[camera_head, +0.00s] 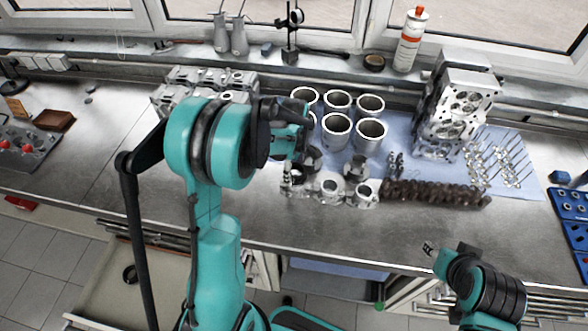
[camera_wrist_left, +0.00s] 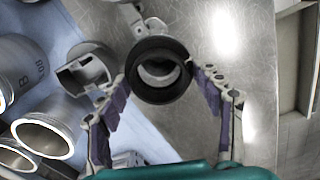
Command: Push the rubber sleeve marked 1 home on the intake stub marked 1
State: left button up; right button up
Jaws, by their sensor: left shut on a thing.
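In the left wrist view a black rubber sleeve (camera_wrist_left: 135,82), a thick ring, sits between the fingertips of my left gripper (camera_wrist_left: 158,72). The purple-padded fingers close on it from both sides. A pale grey shape shows through its bore; I cannot tell whether that is the intake stub, nor how far the sleeve sits on anything. No mark 1 is readable. My right gripper (camera_head: 429,248) is at the bench's front edge, too small to judge.
Several cylinder liners (camera_head: 337,123) stand behind the gripper on a blue cloth (camera_head: 400,150). A dark camshaft-like part (camera_head: 435,194) lies to the right. Cylinder heads (camera_head: 455,105) stand at the back right. The bench front (camera_head: 345,240) is clear.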

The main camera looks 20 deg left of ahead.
pick_arm(q)
jog(key=shift+f+b, duration=0.65)
jog(key=shift+f, duration=0.05)
dwell(0.5)
jog(key=shift+f+b, duration=0.4)
jog(key=o, duration=0.4)
jog(key=shift+c, duration=0.2)
jog(key=c, duration=0.3)
jog(key=shift+c, duration=0.2)
jog(key=shift+f+b, duration=0.65)
jog(key=shift+f, duration=0.05)
jog(key=o, duration=1.2)
